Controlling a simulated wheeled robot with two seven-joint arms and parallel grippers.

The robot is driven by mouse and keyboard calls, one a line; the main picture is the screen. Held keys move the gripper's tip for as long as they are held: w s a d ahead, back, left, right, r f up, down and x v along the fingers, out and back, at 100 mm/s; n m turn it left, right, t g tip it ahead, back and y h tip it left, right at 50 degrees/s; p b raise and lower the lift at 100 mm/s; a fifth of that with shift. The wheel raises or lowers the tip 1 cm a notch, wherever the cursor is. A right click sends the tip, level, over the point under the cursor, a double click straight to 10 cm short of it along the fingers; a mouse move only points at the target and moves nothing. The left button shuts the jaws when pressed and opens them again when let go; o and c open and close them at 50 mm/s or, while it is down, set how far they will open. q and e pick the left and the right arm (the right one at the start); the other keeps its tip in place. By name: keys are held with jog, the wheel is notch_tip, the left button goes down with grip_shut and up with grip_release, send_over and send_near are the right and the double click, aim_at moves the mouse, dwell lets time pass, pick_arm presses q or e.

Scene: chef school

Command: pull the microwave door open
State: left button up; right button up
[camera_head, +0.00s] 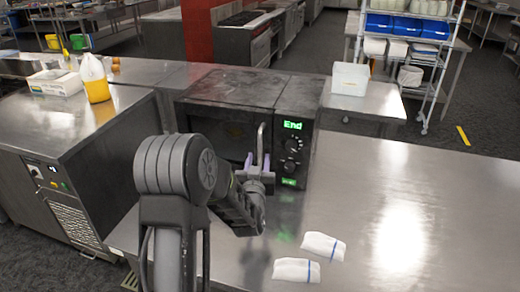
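The dark microwave (240,92) stands on the steel counter, and its door (222,120) looks shut. A grey upright handle (261,138) is at the right edge of the door, beside the control panel (292,145) with green "End" lettering. My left gripper (258,162) is in front of the handle, with its two purple-tinted fingers apart on either side of the handle's lower part. I cannot tell whether they touch it. My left arm hides the lower left of the door. My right gripper is not in view.
Two folded white cloths (323,246) with blue stripes lie on the counter in front of the microwave. A white container (350,78) stands behind it to the right. A yellow bottle (95,78) is on the left counter. The counter (440,210) at right is clear.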

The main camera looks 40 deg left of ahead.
aim_at(260, 152)
pick_arm(q)
jog(key=p+x, duration=0.1)
jog(key=x, duration=0.4)
jog(key=shift+w+a, duration=0.1)
jog(key=shift+w, duration=0.05)
grip_shut()
dwell(1.3)
